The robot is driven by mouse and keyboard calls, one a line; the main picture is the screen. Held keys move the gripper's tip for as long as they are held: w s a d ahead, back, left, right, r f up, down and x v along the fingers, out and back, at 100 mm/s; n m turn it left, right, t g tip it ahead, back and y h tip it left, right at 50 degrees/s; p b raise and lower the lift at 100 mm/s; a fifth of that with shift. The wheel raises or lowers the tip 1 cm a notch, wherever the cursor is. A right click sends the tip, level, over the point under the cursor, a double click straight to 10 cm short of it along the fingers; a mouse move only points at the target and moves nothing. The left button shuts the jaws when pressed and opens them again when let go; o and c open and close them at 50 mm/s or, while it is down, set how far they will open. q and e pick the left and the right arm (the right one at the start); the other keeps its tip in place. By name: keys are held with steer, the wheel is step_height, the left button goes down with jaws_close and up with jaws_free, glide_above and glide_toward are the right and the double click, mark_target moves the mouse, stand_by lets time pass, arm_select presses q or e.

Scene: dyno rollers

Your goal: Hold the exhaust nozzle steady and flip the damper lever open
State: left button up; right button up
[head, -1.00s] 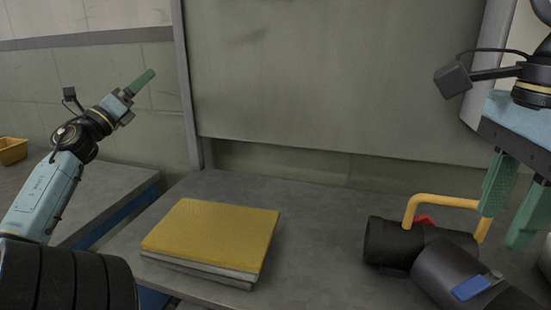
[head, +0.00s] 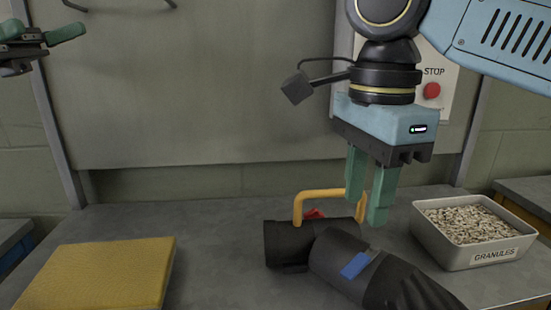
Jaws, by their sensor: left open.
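The exhaust nozzle, a black cylinder (head: 284,243), lies on the grey bench with a yellow bar handle (head: 318,193) over it. A small red part (head: 314,213) shows under the handle, and a blue tab (head: 355,265) sits on the adjoining black section (head: 335,251). I cannot tell which of these is the damper lever. My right gripper (head: 367,205) points down at the handle's right end. Its green fingers overlap the handle in view, so I cannot tell whether they grip it. My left gripper (head: 42,33) is open and empty, high at the far left, partly cut off.
A yellow-topped stack (head: 98,275) lies on the bench at the left. A grey bin labelled GRANULES (head: 441,245) stands to the right of the nozzle. A panel with a red STOP button (head: 432,90) is behind my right arm. Bare bench lies between stack and nozzle.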

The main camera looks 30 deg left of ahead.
arm_select(q)
steer(key=n+g+y, duration=0.2)
steer(key=g+y, duration=0.6)
steer(key=y, duration=1)
glide_above(277, 227)
step_height(277, 227, down, 22)
steer(key=shift+f+y, duration=0.3)
steer(key=shift+f, duration=0.15)
step_height(277, 227, down, 13)
steer(key=shift+r, duration=0.1)
